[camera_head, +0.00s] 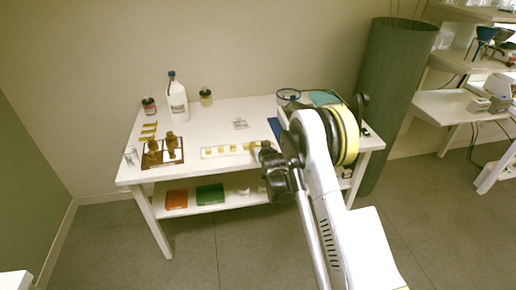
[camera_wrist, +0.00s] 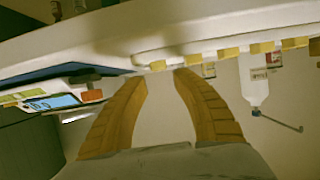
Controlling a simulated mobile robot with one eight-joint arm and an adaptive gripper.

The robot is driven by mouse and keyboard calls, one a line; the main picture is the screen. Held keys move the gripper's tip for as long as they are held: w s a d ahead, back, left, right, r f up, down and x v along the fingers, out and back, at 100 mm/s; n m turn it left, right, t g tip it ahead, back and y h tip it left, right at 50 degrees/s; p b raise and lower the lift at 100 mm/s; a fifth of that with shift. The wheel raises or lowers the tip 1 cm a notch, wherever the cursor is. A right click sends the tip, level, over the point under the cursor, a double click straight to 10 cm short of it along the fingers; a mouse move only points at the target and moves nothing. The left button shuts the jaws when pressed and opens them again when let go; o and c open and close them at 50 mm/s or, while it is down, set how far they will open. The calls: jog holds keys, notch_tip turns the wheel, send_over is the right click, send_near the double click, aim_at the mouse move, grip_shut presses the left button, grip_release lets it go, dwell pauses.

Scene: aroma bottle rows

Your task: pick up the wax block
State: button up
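Several small yellow blocks, which look like the wax, stand in a row on a white tray (camera_head: 227,154) on the table. One wax block (camera_head: 220,150) is near the tray's left part. In the wrist view the nearest wax block (camera_wrist: 158,65) appears just beyond the gap between my fingertips, with others running off to the right. My gripper (camera_wrist: 164,75) is open, its two tan fingers apart with nothing between them. In the head view my arm and wrist hide the tray's right end and most of the gripper.
A white bottle (camera_head: 177,101), small jars (camera_head: 149,106) and a brown rack (camera_head: 161,152) with amber bottles stand on the left of the table (camera_head: 226,116). A blue item (camera_wrist: 52,102) shows left of my fingers. The table's middle behind the tray is mostly clear.

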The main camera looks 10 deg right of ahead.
aim_at(258, 145)
jog(key=b+x, duration=0.1)
jog(key=x, duration=0.1)
jog(key=f+b+x, duration=0.1)
jog(key=shift+w+f, duration=0.1)
jog(key=shift+w, duration=0.35)
jog(key=shift+c, duration=0.5)
jog(key=shift+d, duration=0.1)
jog(key=c, duration=0.4)
jog(key=shift+c, duration=0.9)
